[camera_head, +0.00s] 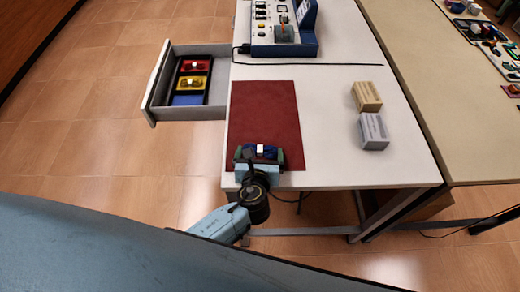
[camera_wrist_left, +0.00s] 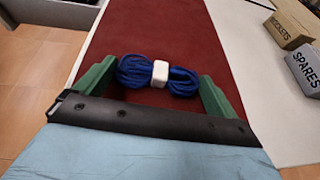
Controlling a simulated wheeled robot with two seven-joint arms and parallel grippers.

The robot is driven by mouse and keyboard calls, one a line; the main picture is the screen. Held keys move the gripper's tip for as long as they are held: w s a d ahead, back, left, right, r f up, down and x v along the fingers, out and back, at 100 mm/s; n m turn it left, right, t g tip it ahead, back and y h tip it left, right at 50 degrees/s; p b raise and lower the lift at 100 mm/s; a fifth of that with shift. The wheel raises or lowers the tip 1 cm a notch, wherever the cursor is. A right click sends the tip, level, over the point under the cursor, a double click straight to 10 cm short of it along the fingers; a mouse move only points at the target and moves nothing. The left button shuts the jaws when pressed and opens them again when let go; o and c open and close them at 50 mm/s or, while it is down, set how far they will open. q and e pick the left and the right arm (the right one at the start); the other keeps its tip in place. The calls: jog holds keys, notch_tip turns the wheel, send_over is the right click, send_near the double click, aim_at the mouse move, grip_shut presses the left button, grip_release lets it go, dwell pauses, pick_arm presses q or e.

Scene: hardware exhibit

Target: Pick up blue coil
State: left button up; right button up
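The blue coil (camera_head: 266,152) is a bundle of blue cord with a white band around its middle. It is over the near end of the dark red mat (camera_head: 264,110), and I cannot tell whether it rests on it. My left gripper (camera_head: 260,155) is at the table's near edge, with its green fingers at the two ends of the coil. In the left wrist view the blue coil (camera_wrist_left: 134,70) fills the space between the fingers of the left gripper (camera_wrist_left: 158,82). Whether they press on it is not clear. My right gripper is not in view.
An open drawer (camera_head: 150,88) at the left holds a tray with red and yellow coils (camera_head: 194,82) and an empty blue slot (camera_head: 187,100). Two boxes (camera_head: 367,96) (camera_head: 374,131) stand on the right of the white table (camera_head: 325,160). A control panel (camera_head: 283,48) is at the back.

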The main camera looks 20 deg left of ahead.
pick_arm(q)
jog(key=shift+c, duration=1)
